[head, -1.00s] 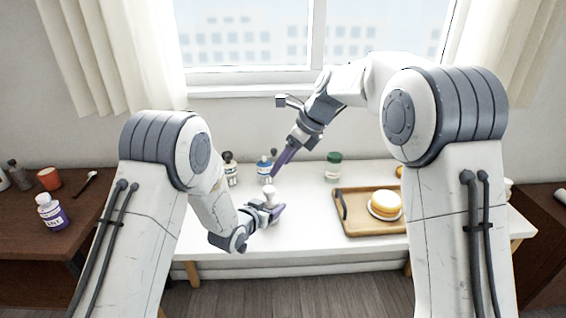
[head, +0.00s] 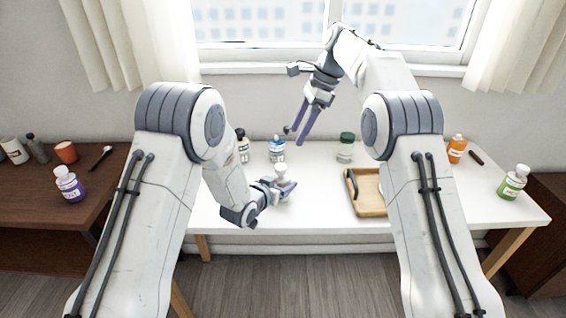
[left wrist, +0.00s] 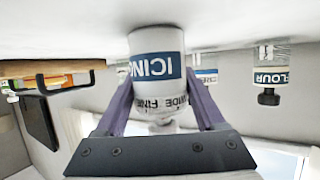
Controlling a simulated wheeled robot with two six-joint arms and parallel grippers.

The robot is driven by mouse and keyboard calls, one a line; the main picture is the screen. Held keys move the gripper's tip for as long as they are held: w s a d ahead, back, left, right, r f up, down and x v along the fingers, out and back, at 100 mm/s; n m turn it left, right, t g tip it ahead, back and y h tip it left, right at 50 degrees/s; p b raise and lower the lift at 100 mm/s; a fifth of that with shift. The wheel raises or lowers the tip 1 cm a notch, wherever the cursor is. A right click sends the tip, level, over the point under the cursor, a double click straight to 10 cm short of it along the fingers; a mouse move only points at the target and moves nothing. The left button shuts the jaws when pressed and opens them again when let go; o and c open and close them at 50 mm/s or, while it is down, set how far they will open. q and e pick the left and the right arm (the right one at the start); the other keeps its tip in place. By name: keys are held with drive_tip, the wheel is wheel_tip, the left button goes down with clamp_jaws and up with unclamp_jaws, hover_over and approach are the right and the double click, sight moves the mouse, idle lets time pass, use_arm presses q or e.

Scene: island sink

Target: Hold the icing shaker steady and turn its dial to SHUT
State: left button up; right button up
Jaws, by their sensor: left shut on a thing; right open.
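The white icing shaker (head: 281,176) stands on the white table in the head view. In the left wrist view the icing shaker (left wrist: 152,45) appears upside down, with a blue ICING label and a band printed FINE and partly WIDE near its top. The dial's setting cannot be read. My left gripper (head: 286,188) is shut around the shaker; its purple fingers (left wrist: 160,105) lie on both sides of it. My right gripper (head: 297,137) is open and empty, its fingers pointing down, above and behind the shaker.
Behind the shaker stand a blue-labelled jar (head: 277,151), a dark-topped jar (head: 243,147) and a green-lidded jar (head: 345,149). A wooden tray (head: 368,207) lies to the right, partly hidden by my right arm. An orange bottle (head: 457,150) and a green-labelled bottle (head: 513,182) stand farther right.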

sight(281, 167)
drive_tip(key=x, duration=1.1)
drive_tip(key=shift+f, duration=0.15)
clamp_jaws()
